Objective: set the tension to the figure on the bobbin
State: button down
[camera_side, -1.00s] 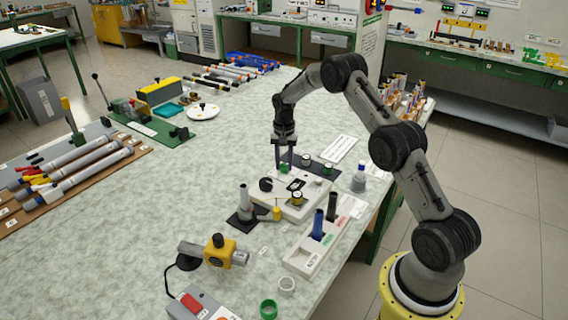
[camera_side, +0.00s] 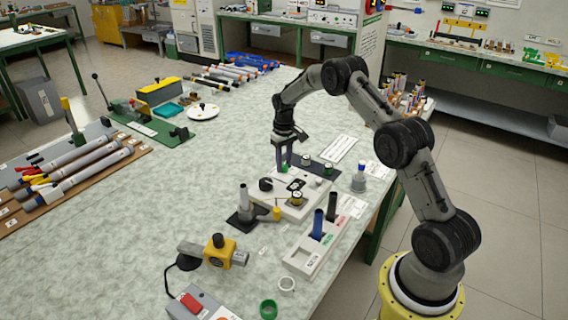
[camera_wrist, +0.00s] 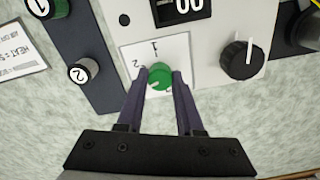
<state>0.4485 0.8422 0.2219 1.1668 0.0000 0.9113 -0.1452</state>
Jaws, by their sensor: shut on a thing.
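My gripper (camera_side: 283,160) points down at the far left end of a white winder unit (camera_side: 317,207). In the wrist view my gripper (camera_wrist: 160,86) is shut on a small green knob (camera_wrist: 160,74), one finger on each side. A card with the figures 1 and 2 lies around the knob. A dark display (camera_wrist: 180,8) beside it shows 00, partly cut off. The unit also has a black knob (camera_wrist: 238,62) with a white pointer line. Bobbins marked 1 (camera_wrist: 40,8) and 2 (camera_wrist: 82,71) stand on a dark strip (camera_wrist: 88,50).
A post on a black base (camera_side: 240,217) and a white rack (camera_side: 308,255) with dark and blue rods stand nearby. A grey bottle (camera_side: 359,180) is to the right.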

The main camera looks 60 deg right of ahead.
aim_at(284, 164)
jog(key=shift+r+n, duration=0.1)
jog(key=shift+n, duration=0.9)
jog(key=c, duration=0.5)
grip_release()
jog(key=shift+c, duration=0.2)
notch_tip(284, 164, up, 14)
